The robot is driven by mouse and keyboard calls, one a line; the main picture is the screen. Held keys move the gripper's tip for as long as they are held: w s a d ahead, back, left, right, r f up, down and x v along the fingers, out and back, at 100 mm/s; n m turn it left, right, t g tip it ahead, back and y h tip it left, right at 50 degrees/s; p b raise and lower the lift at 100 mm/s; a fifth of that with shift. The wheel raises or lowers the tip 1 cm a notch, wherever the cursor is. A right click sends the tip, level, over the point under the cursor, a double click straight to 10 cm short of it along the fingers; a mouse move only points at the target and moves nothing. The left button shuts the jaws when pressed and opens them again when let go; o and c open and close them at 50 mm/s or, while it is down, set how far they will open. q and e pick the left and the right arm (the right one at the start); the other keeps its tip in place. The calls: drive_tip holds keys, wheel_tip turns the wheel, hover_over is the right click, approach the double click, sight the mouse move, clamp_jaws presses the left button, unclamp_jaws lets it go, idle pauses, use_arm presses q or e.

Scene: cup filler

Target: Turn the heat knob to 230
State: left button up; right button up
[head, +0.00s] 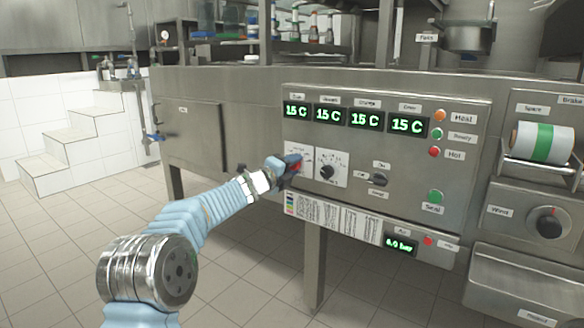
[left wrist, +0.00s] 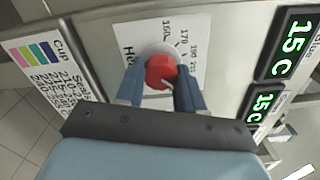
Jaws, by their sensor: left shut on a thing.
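The heat knob is red (left wrist: 160,72) and sits on a white dial plate (left wrist: 120,38) with printed numbers, of which 150, 170 and 190 can be made out in the left wrist view. My left gripper (left wrist: 158,88) has one finger on each side of the knob and is shut on it. In the head view my left gripper (head: 288,166) reaches the left dial of the panel and mostly hides the knob. The knob's pointer and the 230 mark cannot be made out. My right gripper is not in view.
A black knob (head: 327,171) on its own dial sits just right of the gripper, with a switch (head: 378,179) beyond it. Several green displays above, such as the leftmost (head: 296,111), read 15 C. A printed chart (head: 333,217) hangs below.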

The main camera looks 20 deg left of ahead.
use_arm(q)
drive_tip(key=shift+f, duration=0.1)
drive_tip(key=o, duration=1)
drive_tip(key=shift+o, duration=0.2)
drive_tip(key=b+v, duration=0.1)
drive_tip(key=v, duration=1.2)
drive_tip(key=shift+s+b, duration=0.35)
drive_tip(key=shift+s, duration=0.05)
drive_tip(key=shift+a, duration=0.1)
